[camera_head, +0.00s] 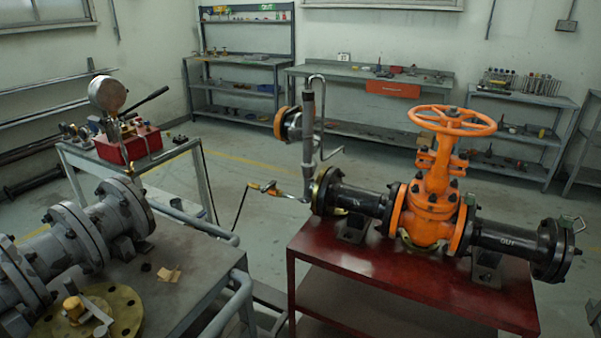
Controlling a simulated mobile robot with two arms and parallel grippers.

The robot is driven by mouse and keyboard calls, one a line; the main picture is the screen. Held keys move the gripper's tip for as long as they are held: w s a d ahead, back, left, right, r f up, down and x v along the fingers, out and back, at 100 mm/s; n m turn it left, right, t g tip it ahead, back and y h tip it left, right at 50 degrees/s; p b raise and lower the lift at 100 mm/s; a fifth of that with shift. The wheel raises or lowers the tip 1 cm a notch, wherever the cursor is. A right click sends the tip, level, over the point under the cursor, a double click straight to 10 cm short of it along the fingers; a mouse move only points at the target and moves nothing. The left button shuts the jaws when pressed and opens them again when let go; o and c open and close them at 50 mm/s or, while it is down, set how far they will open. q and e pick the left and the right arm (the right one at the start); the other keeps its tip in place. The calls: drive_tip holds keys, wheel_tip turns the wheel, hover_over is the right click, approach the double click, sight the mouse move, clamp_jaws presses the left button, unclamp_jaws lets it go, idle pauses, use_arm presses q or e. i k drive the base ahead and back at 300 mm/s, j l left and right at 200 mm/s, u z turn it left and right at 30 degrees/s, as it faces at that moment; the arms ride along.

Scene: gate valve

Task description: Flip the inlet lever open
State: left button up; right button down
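The orange gate valve (432,205) stands on a red table, its orange handwheel (452,120) on top. A black inlet pipe marked "IN" (358,200) runs left from it to an end flange (322,190). A thin metal fitting with an orange and yellow part (268,188) sticks out left of this flange; I cannot tell for sure whether it is the inlet lever. The black outlet pipe marked "OUT" (508,240) runs right to a flange with a small green-grey lever (572,222). Neither of my grippers is in view.
The red table (390,290) has bare surface in front of the valve. A grey bench (185,265) with large flanged pipes (95,225) stands at the left. A cart holds a red pump box (130,143) with a gauge. An upright grey and black pipe (309,130) rises behind the inlet flange.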

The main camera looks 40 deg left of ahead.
sight(273, 183)
drive_tip(key=i+z, duration=0.3)
drive_tip(key=i, duration=0.5)
drive_tip(key=i+j+z, duration=0.1)
drive_tip(key=i+z, duration=0.15)
drive_tip(key=i, duration=0.6)
drive_tip(key=u, duration=4.05)
